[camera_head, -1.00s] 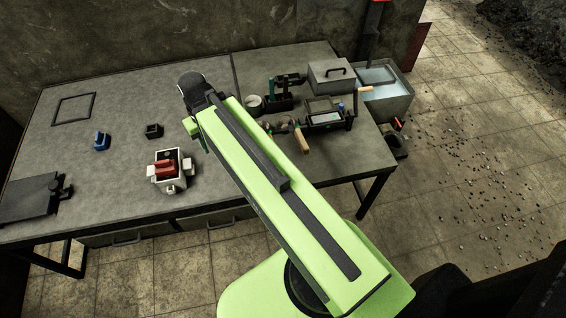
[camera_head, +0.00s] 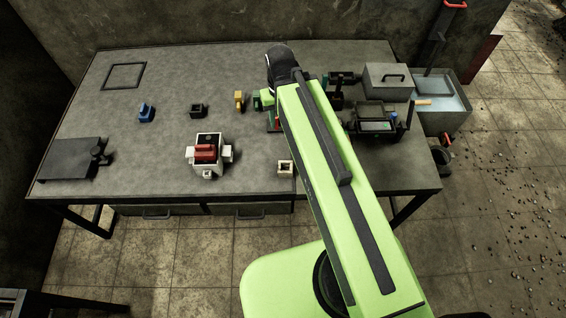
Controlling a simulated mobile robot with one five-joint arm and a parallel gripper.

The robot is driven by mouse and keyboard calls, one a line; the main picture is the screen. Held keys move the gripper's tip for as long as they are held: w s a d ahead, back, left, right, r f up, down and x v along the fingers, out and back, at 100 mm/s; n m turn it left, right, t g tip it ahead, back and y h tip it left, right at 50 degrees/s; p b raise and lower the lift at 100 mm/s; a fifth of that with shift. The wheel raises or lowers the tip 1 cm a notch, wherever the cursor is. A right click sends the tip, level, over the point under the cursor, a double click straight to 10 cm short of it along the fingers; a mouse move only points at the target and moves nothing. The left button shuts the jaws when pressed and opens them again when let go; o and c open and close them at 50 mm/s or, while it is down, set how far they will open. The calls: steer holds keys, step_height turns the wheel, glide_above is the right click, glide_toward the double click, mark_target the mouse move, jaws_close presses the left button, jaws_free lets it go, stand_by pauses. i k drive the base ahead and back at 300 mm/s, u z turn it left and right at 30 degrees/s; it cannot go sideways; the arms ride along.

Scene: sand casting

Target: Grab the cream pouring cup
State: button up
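A small cream block-shaped cup (camera_head: 285,168) with a dark square opening stands near the front edge of the grey table, left of my arm. It looks like the cream pouring cup. My gripper (camera_head: 264,100) is over the table farther back, beyond the cup and apart from it. My green arm hides most of the gripper, so I cannot see whether its fingers are open or shut.
A cream flask (camera_head: 207,171) with a red block (camera_head: 205,152) stands left of the cup. Blue (camera_head: 147,113), black (camera_head: 198,110) and yellow (camera_head: 239,100) pieces stand behind. A dark plate (camera_head: 70,160) lies far left. A grey lidded box (camera_head: 387,82) stands back right.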

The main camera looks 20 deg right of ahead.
mark_target(286, 169)
steer(key=u, duration=0.05)
steer(key=i, duration=0.4)
steer(key=z, duration=0.2)
steer(key=k, duration=0.65)
steer(key=u, duration=2.65)
steer(key=i, duration=1.05)
steer(key=z, duration=1.25)
